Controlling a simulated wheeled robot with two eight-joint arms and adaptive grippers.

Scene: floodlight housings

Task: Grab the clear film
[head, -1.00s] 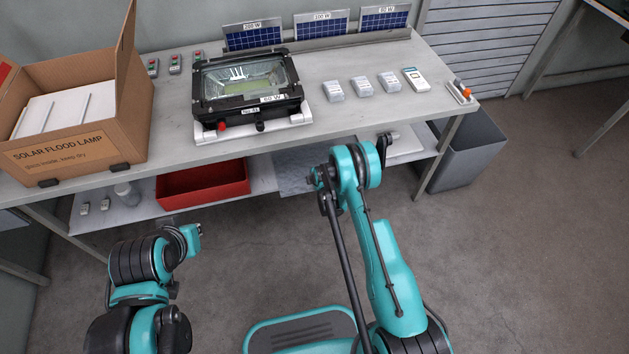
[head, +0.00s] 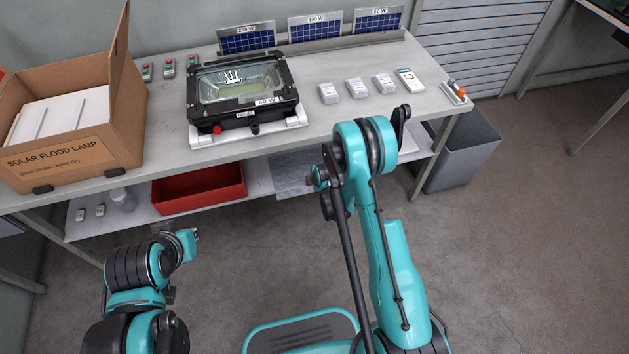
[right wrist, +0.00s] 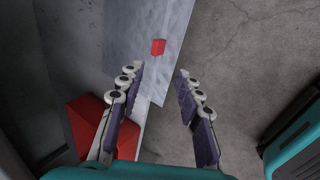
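A pale, see-through sheet, which looks like the clear film (head: 294,174), hangs at the front of the lower shelf in the head view, left of my right arm. In the right wrist view the film (right wrist: 135,45) lies beyond the fingers, with a small red tab (right wrist: 158,47) on it. My right gripper (right wrist: 160,72) is open and empty, its fingers either side of the film's lower right corner in the picture, apparently short of it. In the head view my right gripper is mostly hidden by its arm.
The bench (head: 335,128) holds a floodlight housing (head: 243,92), a carton (head: 60,110), solar panels (head: 315,32) and several small boxes. A red bin (head: 198,188) stands on the lower shelf left of the film. A grey bin (head: 462,150) stands right. Open floor lies in front.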

